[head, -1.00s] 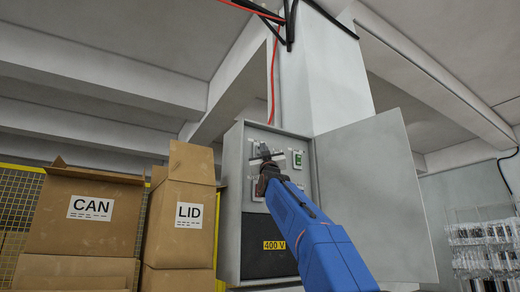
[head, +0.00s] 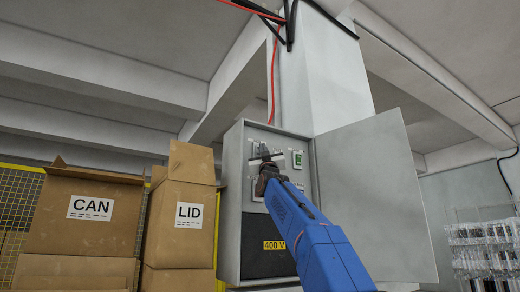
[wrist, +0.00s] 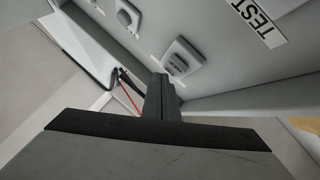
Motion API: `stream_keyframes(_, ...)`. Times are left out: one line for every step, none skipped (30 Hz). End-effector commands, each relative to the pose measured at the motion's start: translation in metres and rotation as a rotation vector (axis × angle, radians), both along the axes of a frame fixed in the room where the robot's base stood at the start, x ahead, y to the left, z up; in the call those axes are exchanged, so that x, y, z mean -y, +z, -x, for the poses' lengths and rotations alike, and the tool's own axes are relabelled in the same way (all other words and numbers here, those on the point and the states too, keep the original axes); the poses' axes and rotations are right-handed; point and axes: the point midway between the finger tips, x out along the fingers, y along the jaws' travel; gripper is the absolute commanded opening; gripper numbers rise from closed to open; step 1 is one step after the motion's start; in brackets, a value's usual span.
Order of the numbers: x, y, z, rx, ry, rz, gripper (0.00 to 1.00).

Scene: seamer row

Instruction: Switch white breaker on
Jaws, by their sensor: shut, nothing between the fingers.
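The open grey electrical cabinet (head: 231,215) stands on the pillar, with small switches on its upper panel. A green breaker (head: 298,160) shows right of my gripper (head: 263,153). The gripper is in front of the panel and hides part of it. In the wrist view my gripper (wrist: 160,82) is shut and empty. A pale switch (wrist: 183,57) is just beyond and right of the fingertips; I cannot tell whether they touch. Another pale switch (wrist: 128,14) is farther up and left. I cannot tell for sure which one is the white breaker, or its lever position.
The cabinet door (head: 375,195) hangs open on the right. Boxes marked CAN (head: 85,215) and LID (head: 180,235) stand at left. A TEST label (wrist: 258,20) is on the panel, and a 400 V label (head: 274,245) sits lower in the cabinet.

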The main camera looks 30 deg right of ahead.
Motion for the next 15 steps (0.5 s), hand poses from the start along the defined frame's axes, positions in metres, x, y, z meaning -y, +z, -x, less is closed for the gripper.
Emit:
stream_keyframes(0.000,0.000,0.002,0.000,-0.001,0.001,0.00)
stream_keyframes(0.000,0.000,0.003,0.000,-0.001,0.001,0.00)
stream_keyframes(0.000,0.000,0.005,0.000,-0.001,0.001,0.00)
stream_keyframes(0.000,0.000,0.007,0.000,-0.001,0.002,0.00)
stream_keyframes(0.000,0.000,0.008,0.001,-0.002,0.001,0.00)
stream_keyframes(0.000,-0.001,0.010,0.001,-0.002,0.001,0.00)
stream_keyframes(0.000,-0.001,0.011,0.000,-0.001,0.000,0.00)
stream_keyframes(0.001,-0.001,0.012,0.000,-0.001,0.000,0.00)
stream_keyframes(0.001,-0.001,0.013,0.000,-0.001,-0.001,0.00)
stream_keyframes(0.001,-0.001,0.013,0.000,-0.001,-0.001,0.00)
stream_keyframes(0.001,-0.002,0.014,0.000,-0.001,-0.001,0.00)
stream_keyframes(0.001,-0.002,0.014,0.001,0.000,0.001,0.00)
stream_keyframes(0.001,-0.002,0.014,0.001,0.000,0.001,0.00)
stream_keyframes(0.001,-0.002,0.014,0.001,0.000,0.001,0.00)
stream_keyframes(0.001,-0.002,0.014,0.001,0.000,0.001,0.00)
